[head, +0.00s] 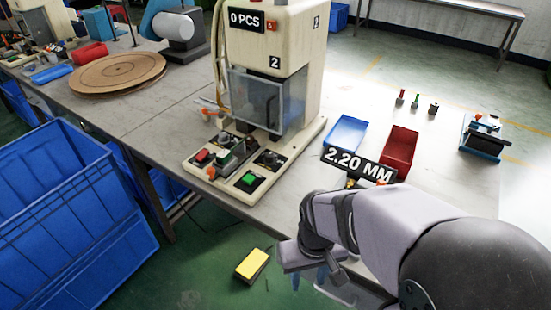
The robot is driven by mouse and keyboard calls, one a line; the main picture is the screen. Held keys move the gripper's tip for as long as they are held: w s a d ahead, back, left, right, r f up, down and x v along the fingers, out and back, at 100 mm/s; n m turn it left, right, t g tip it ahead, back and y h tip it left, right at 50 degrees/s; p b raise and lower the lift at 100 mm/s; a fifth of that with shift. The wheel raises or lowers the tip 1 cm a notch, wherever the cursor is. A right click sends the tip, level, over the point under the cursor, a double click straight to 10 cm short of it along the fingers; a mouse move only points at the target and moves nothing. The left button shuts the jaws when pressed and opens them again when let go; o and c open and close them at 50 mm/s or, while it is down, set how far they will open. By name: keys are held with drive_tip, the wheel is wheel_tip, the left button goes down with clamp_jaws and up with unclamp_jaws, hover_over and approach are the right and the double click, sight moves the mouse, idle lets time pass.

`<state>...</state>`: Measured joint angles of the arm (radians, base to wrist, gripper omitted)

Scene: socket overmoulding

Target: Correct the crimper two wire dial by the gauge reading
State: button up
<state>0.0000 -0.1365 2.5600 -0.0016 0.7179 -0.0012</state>
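The cream crimper (290,40) stands on the table with a "2" on its front and a "0 PCS" display (246,19). Its base carries a red button (202,156), a green button (248,179) and a small dark dial-like knob (269,158); which control is the wire dial, and its setting, I cannot tell. A black readout (358,165) shows 2.20 MM; the gauge beneath it is mostly hidden by my arm. My gripper (325,273) is at the lower middle, in front of the table edge and apart from the crimper. Its fingers are too obscured to tell open from shut.
A blue tray (347,131) and a red tray (399,147) lie right of the crimper. Several small knobbed parts and a blue-black device (483,137) stand farther right. Blue crates (70,220) fill the left floor. A yellow pedal (252,264) lies on the floor.

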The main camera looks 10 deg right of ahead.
drive_tip(key=shift+f, duration=0.1)
idle(0.7)
wheel_tip(320, 180, down, 26)
drive_tip(key=b, duration=2.5)
drive_tip(key=shift+r+b, duration=0.25)
drive_tip(key=shift+b, duration=0.1)
